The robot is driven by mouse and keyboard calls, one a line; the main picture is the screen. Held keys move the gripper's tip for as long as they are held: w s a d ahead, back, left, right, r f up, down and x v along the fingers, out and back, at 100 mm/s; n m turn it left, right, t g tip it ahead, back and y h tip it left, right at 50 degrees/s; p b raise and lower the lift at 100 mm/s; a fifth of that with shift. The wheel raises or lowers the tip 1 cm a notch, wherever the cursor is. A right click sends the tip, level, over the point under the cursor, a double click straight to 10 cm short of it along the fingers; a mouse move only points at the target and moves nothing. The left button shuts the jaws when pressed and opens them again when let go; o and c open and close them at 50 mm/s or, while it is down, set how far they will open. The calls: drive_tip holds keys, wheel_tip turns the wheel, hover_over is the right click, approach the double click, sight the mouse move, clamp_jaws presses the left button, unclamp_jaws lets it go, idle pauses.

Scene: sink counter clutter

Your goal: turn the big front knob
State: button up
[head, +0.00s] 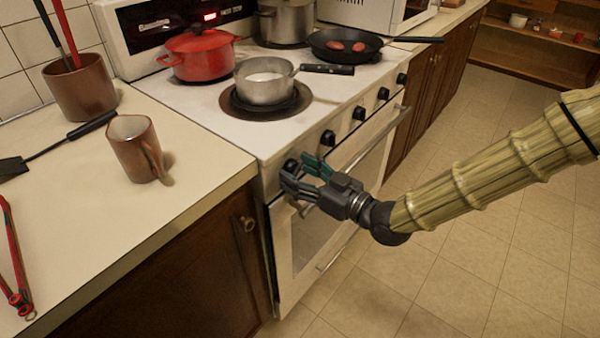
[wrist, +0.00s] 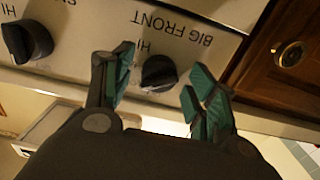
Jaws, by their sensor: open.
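The big front knob (wrist: 159,72) is a round black knob on the white stove's front panel, under the printed words BIG FRONT, upside down in the wrist view. My gripper (wrist: 160,88) is open, with one green-padded finger on each side of this knob. I cannot tell whether either finger touches it. In the head view my gripper (head: 303,176) is at the left end of the row of knobs, and the big front knob (head: 290,165) shows partly behind the fingers.
A neighbouring black knob (wrist: 27,40) is beside it in the wrist view. A pot (head: 266,88) stands on the front burner above. The oven handle (head: 360,145) runs below the knobs. A brown mug (head: 130,150) stands on the left counter. The floor is clear.

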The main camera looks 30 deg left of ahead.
drive_tip(key=c, duration=1)
drive_tip(key=shift+n+b, duration=0.4)
drive_tip(key=shift+n, duration=0.3)
